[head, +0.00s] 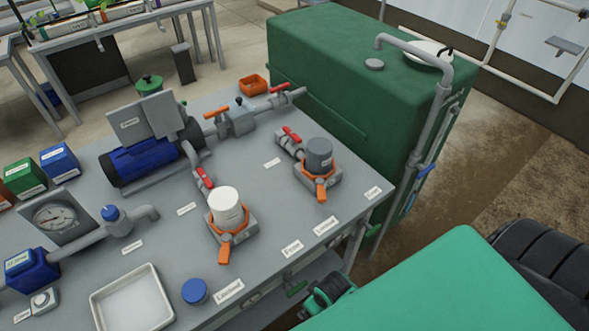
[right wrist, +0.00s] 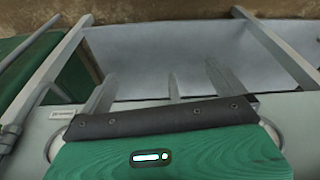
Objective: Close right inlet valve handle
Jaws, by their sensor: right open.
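The right inlet valve's red handle (head: 291,134) sits on a grey pipe joining the right filter unit, with a grey canister (head: 319,154) and an orange lower handle (head: 321,190). A matching red handle (head: 204,177) stands beside the left, white canister (head: 227,207). In the right wrist view, my right gripper (right wrist: 160,87) shows a green body and two grey fingers set apart, with nothing held. No valve handle shows there. My left gripper is not in view.
The grey bench (head: 262,205) carries a blue pump (head: 145,161), a white tray (head: 131,300) and a blue cap (head: 195,291). A large green tank (head: 345,90) with a grey pipe (head: 441,100) stands behind and right of it.

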